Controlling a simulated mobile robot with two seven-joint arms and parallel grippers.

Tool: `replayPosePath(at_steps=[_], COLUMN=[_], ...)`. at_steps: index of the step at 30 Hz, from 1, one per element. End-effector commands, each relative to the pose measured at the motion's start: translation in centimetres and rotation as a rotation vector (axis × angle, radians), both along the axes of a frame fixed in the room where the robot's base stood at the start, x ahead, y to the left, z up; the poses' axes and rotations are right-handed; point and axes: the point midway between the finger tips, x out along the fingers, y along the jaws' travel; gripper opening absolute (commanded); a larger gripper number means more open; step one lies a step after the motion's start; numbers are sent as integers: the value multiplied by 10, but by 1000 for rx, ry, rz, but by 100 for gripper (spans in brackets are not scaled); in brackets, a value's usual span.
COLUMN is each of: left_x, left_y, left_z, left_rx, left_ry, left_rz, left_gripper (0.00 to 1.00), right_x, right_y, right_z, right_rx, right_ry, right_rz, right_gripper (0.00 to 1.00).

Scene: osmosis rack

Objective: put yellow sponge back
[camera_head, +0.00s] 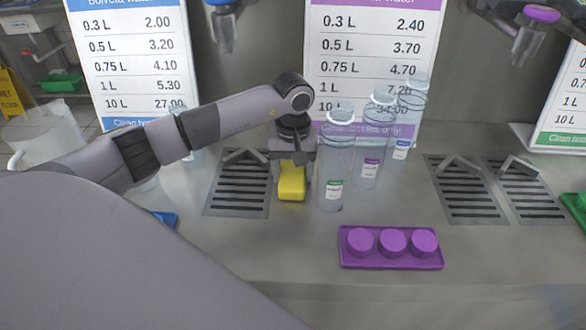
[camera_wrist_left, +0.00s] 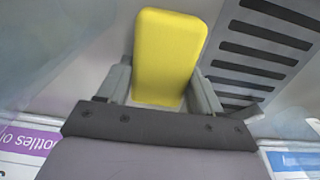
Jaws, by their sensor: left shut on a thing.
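The yellow sponge (camera_head: 291,184) is a small block near the middle of the steel counter, just right of a drain grate. My left gripper (camera_head: 293,165) comes down over it from above and is shut on it. In the left wrist view the sponge (camera_wrist_left: 168,58) sits between the two fingers of the gripper (camera_wrist_left: 165,88). I cannot tell whether the sponge touches the counter. My right gripper does not show.
Clear bottles (camera_head: 335,165) stand close right of the sponge. A purple tray (camera_head: 392,262) with round caps lies in front of them. Drain grates (camera_head: 238,186) are set in the counter (camera_head: 240,245), and price boards (camera_head: 135,60) stand behind. The counter front has free room.

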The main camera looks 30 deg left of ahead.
Motion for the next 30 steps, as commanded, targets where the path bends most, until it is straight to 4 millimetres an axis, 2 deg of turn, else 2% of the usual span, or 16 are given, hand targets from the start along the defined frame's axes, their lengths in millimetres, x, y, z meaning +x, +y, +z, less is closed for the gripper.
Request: replayPosePath(at_steps=[10, 11, 12, 13, 25, 30], left_x=[0, 1, 0, 0, 0, 2], left_y=[0, 0, 0, 0, 0, 1], left_z=[-5, -3, -3, -3, 3, 31], left_rx=[0, 0, 0, 0, -1, 1], left_ry=[-2, -2, -2, -2, -1, -8], left_rz=[0, 0, 0, 0, 0, 1], left_gripper=[37, 72, 85, 91, 91, 91], right_x=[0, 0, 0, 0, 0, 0], right_y=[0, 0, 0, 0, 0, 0], right_z=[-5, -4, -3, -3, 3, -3], right_rx=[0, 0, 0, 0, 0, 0], right_ry=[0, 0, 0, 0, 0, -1], right_rz=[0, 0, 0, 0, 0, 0], right_gripper=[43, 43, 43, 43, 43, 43])
